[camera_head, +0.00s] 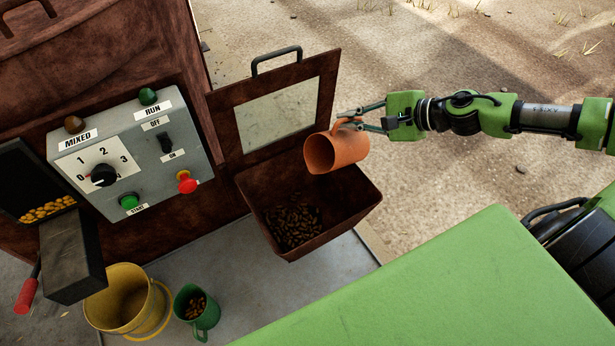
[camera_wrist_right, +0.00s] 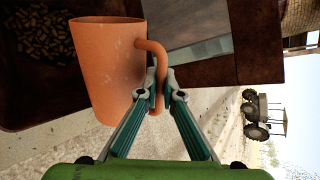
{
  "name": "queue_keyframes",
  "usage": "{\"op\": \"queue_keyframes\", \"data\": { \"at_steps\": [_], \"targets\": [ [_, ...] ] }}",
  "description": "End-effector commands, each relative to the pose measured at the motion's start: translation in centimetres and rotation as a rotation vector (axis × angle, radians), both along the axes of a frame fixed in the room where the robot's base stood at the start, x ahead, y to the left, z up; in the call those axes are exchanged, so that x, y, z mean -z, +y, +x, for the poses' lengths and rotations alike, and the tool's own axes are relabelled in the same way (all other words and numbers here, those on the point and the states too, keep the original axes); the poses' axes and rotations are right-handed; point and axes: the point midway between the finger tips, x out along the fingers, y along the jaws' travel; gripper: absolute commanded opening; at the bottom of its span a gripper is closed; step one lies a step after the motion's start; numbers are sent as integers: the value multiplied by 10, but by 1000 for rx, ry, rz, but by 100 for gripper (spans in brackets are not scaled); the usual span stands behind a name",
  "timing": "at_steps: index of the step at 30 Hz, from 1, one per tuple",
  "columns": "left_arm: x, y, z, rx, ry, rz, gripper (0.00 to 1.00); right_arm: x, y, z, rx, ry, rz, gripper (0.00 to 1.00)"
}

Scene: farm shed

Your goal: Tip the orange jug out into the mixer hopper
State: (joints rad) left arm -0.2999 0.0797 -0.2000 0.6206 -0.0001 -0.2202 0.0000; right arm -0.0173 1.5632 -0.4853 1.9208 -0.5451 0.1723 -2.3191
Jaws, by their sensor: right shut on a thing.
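The orange jug (camera_head: 343,149) is held above the right part of the mixer hopper, tilted with its mouth towards the left. My right gripper (camera_head: 356,119) is shut on its handle; the right wrist view also shows the fingers (camera_wrist_right: 161,92) around the handle of the jug (camera_wrist_right: 105,70). The hopper (camera_head: 333,222) is a brown open bin with brown pellets (camera_head: 293,226) at its bottom. No stream of material shows from the jug, and its contents cannot be made out. My left gripper is not in view.
The raised hopper lid (camera_head: 222,118) with a window stands behind the bin. A grey control box (camera_head: 88,181) with knob and buttons is at left. Below stand a yellow bucket (camera_head: 112,303) and a green jug (camera_head: 208,318) holding pellets. A tractor (camera_wrist_right: 262,115) is far off.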

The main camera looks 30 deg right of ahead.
Motion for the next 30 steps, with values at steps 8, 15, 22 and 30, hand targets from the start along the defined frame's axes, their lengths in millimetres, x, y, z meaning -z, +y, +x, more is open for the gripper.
{"op": "queue_keyframes", "data": {
  "at_steps": [8,15,22,30],
  "targets": [
    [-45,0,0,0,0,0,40,-13,-5,3,6,18,62,0],
    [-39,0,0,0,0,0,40,-5,-19,5,15,61,209,0],
    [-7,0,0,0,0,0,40,4,-36,11,22,113,404,0],
    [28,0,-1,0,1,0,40,18,-50,15,24,149,526,0]
  ]
}}
